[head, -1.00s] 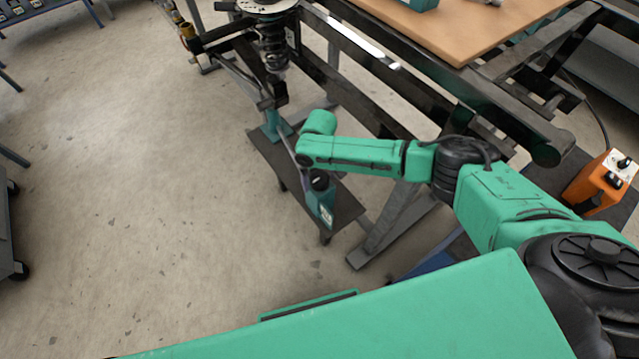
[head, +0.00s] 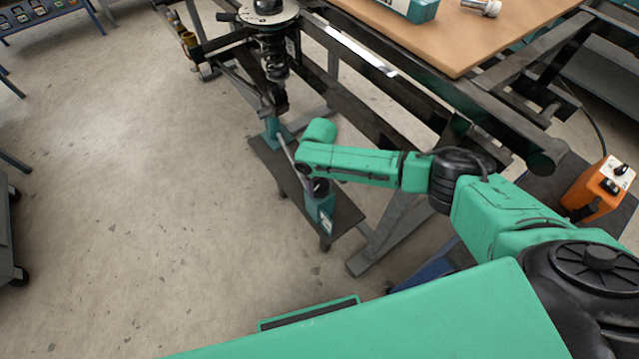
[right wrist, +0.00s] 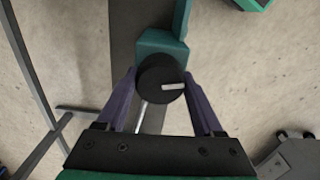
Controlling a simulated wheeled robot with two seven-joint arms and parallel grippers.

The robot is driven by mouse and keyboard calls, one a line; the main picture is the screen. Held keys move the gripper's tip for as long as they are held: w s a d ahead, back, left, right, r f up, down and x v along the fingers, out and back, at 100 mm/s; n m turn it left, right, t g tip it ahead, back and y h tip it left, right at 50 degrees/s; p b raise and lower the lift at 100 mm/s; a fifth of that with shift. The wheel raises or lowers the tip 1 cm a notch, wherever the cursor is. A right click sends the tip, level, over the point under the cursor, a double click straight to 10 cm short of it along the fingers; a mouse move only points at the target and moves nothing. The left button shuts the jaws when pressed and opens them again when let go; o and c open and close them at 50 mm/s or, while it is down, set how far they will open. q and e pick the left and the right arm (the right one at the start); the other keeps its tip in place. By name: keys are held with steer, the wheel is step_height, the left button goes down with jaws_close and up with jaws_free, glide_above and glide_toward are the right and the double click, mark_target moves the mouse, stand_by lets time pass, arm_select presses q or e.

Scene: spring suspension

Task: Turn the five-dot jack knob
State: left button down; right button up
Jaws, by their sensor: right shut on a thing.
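The jack knob (right wrist: 161,79) is round and black with a white bar on its face, seen from above in the right wrist view. Any dots on it are too small to tell. My right gripper (right wrist: 160,74) is shut on it, with one purple finger on each side. In the head view the knob (head: 319,186) shows as a dark disc on top of the teal jack box (head: 321,210), just below the end of my right arm, which hides most of the gripper. My left gripper is out of view.
The jack stands on a dark, low plate (head: 345,212) beside the metal frame. A coil spring strut (head: 274,58) hangs above the plate's far end. A wooden tabletop (head: 450,45) is at upper right, and an orange control box (head: 597,192) at right.

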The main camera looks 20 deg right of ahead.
steer(key=n+p, duration=0.1)
steer(key=n, duration=0.2)
steer(key=shift+n, duration=0.3)
steer(key=n, duration=0.4)
steer(key=shift+n, duration=0.3)
steer(key=n, duration=0.4)
steer(key=shift+p, duration=0.4)
steer(key=n, duration=0.8)
steer(key=shift+s+n, duration=0.1)
steer(key=shift+n, duration=0.2)
steer(key=n, duration=0.3)
steer(key=shift+f+n, duration=0.1)
steer(key=shift+n, duration=0.3)
steer(key=n+b, duration=0.1)
steer(key=n, duration=0.7)
steer(key=shift+n+b, duration=0.3)
steer(key=shift+b, duration=0.05)
